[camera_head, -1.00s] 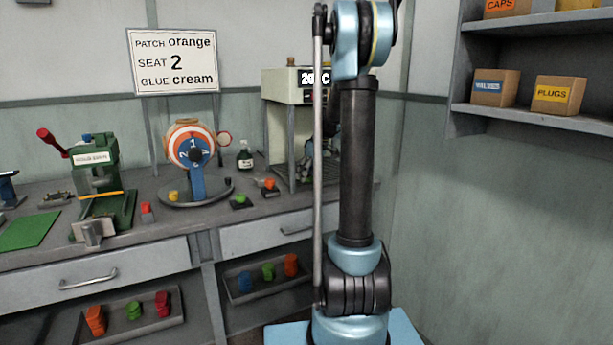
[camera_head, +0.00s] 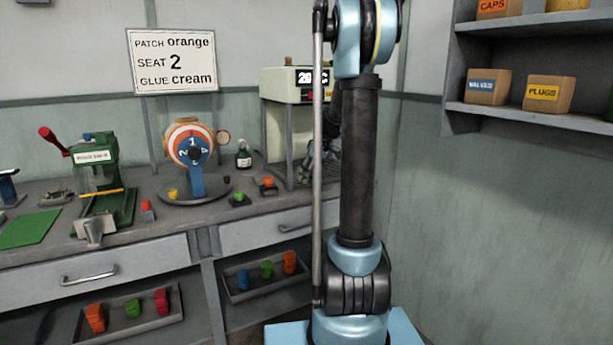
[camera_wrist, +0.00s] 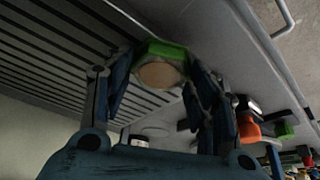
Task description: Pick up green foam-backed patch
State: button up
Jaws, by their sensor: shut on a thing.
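A green patch (camera_wrist: 166,49) with a round tan face sits between the two fingertips of my gripper (camera_wrist: 158,72) in the wrist view. The fingers are shut on it from both sides. A slatted rack lies close by in that view. In the head view my gripper (camera_head: 310,166) is low at the front of the cream machine, partly hidden behind my arm, and the held patch cannot be made out there. Another green piece (camera_head: 239,198) lies on a dark base on the bench, left of my gripper.
The cream machine (camera_head: 280,85) with a temperature display stands around the slatted rack (camera_wrist: 60,55). An orange piece (camera_head: 268,182), a small bottle (camera_head: 243,157) and a numbered wheel (camera_head: 192,150) stand to the left. A green press (camera_head: 97,175) is further left.

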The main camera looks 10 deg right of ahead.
jog(key=shift+s+d+f, duration=0.2)
jog(key=shift+s, duration=0.15)
jog(key=o, duration=1.1)
jog(key=shift+w+a, duration=0.1)
jog(key=shift+r, duration=0.15)
jog(key=shift+r, duration=0.25)
jog(key=v, duration=1.1)
jog(key=shift+c, duration=0.3)
